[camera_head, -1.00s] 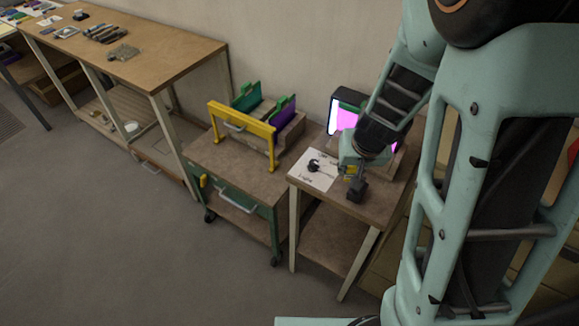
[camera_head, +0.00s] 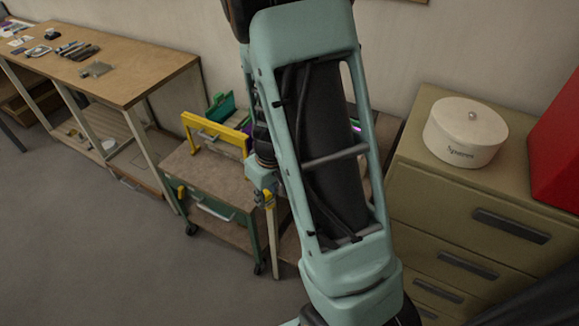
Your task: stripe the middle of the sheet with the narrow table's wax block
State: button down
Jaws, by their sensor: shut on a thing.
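My gripper (camera_head: 266,197) shows small at the left edge of my arm, in front of the narrow table's left side. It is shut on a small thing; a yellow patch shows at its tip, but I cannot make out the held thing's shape. The narrow table (camera_head: 385,128) is mostly hidden behind my arm; a bit of its top and a pale front leg (camera_head: 273,243) show. I cannot identify the sheet here. The wax block cannot be clearly told apart.
A long workbench (camera_head: 150,76) with small items is farther left. A drawer cabinet (camera_head: 440,205) with a round white box (camera_head: 465,132) stands right. Open floor lies front left.

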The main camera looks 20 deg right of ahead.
jog(key=s+d+f+n+g+h+b, duration=0.1)
jog(key=s+d+f+n+g+h, duration=0.15)
jog(key=d+f+n+h, duration=0.7)
jog(key=w+d+r+n+t+h+b, duration=0.1)
jog(key=w+d+r+n+t, duration=0.2)
jog(key=w+r+n+t, duration=0.6)
jog(key=shift+w+r+n+h, duration=0.35)
jog(key=shift+w+r+n, duration=0.45)
jog(key=shift+r+n, duration=0.85)
jog(key=shift+d, duration=0.1)
jog(key=shift+b, duration=0.3)
jog(key=w+d+t+h+b, duration=0.1)
jog(key=w+d+b, duration=0.3)
jog(key=d, duration=0.1)
jog(key=shift+d+r+h+b, duration=0.2)
jog(key=shift+r+h+b, duration=0.1)
jog(key=shift+b, duration=0.1)
